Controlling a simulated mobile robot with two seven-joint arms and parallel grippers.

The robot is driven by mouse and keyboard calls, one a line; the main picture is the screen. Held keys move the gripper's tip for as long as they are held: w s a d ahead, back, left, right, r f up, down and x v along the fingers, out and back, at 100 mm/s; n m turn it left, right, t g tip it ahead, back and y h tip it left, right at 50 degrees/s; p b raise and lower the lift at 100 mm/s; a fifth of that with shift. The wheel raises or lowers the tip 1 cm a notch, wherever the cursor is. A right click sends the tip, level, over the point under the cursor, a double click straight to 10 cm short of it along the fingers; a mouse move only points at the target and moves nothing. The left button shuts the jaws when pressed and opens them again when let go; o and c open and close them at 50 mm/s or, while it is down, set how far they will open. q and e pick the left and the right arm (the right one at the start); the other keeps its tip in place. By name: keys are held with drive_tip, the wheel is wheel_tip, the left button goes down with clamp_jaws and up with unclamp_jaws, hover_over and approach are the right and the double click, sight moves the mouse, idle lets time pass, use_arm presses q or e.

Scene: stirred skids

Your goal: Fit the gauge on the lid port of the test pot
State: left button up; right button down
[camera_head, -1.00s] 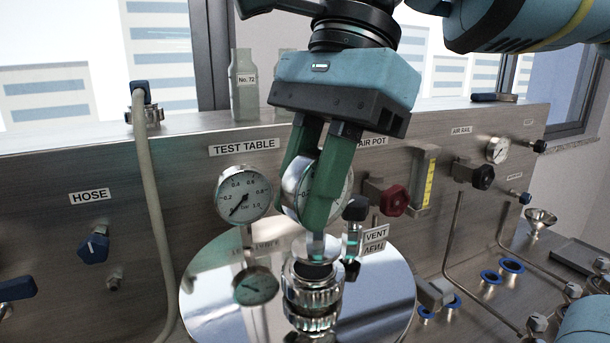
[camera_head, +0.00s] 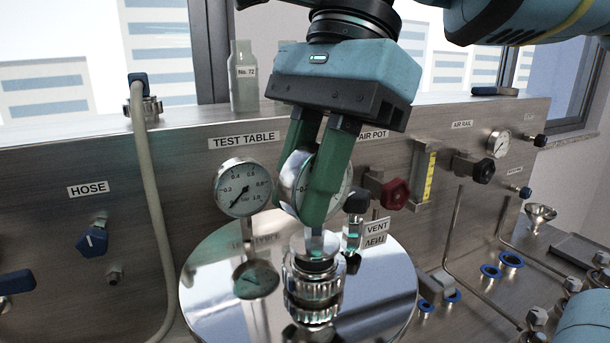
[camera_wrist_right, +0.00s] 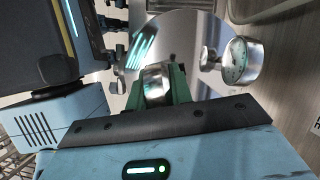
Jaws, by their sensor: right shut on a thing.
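My right gripper (camera_head: 322,192) is shut on the gauge (camera_head: 296,182), a round silver-rimmed dial partly hidden by its green fingers. The gauge is upright, with its stem pointing down to the lid port (camera_head: 312,285), a ribbed metal fitting on the shiny round lid (camera_head: 220,299) of the test pot. The gauge's lower flange appears to meet the port's top; I cannot tell whether it is fully seated. In the right wrist view the held gauge (camera_wrist_right: 156,82) shows as a silver body between the green fingers. My left gripper is not in view.
A fixed dial (camera_head: 243,187) sits on the panel left of the held gauge. A black-capped vent valve (camera_head: 356,203) stands close right of the port, near a red knob (camera_head: 395,194). A hose (camera_head: 150,200) hangs at left. Blue rings (camera_head: 510,259) lie at right.

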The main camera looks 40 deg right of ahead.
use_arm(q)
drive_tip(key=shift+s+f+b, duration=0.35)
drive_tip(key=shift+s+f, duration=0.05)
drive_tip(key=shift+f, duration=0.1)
use_arm(e)
drive_tip(key=shift+f, duration=0.7)
idle(0.5)
drive_tip(key=c, duration=0.8)
unclamp_jaws()
drive_tip(key=shift+c, duration=0.2)
drive_tip(key=shift+r+p, duration=0.7)
drive_tip(key=shift+r, duration=0.8)
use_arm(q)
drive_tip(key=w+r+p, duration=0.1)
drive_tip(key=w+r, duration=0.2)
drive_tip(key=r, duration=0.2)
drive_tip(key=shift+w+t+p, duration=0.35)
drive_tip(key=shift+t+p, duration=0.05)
use_arm(e)
drive_tip(key=shift+r, duration=2.55)
